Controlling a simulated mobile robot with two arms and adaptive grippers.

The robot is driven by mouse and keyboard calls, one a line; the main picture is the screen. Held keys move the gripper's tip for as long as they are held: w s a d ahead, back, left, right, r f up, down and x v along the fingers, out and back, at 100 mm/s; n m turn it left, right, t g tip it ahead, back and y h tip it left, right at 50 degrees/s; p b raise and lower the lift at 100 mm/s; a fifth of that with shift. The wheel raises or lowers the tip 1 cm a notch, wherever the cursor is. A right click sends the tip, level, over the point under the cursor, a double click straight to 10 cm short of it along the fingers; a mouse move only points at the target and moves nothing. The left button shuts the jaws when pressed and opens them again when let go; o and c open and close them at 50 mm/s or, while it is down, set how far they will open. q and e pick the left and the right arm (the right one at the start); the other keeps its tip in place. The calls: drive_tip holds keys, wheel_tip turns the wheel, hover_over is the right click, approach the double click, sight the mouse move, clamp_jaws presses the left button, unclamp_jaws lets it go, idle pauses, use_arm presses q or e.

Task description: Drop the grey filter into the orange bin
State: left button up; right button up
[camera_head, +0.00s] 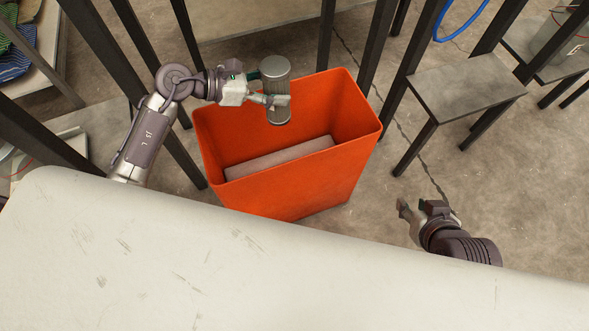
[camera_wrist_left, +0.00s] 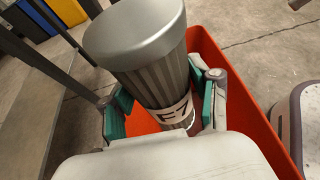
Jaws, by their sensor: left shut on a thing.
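The grey filter (camera_head: 275,72) is an upright metal cylinder in the head view. My left gripper (camera_head: 268,99) is shut around its lower part and holds it over the orange bin (camera_head: 290,192), near the far rim. In the left wrist view the filter (camera_wrist_left: 150,60) shows a ribbed side and a white label, between the green-padded fingers of the left gripper (camera_wrist_left: 160,110). The bin (camera_wrist_left: 262,135) lies below it. My right gripper (camera_head: 420,212) is empty at the lower right of the head view, apart from the bin, with its fingers partly hidden.
A grey block-like thing (camera_head: 280,158) lies inside the bin. A pale, scratched surface (camera_head: 200,250) fills the front. A metal stool (camera_head: 465,88) stands right of the bin. Dark frame posts stand behind the bin. Bare concrete floor lies between bin and stool.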

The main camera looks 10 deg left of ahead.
sight(273, 66)
use_arm(q)
drive_tip(key=o, duration=1.5)
wheel_tip(273, 66, up, 10)
drive_tip(key=shift+r, duration=0.1)
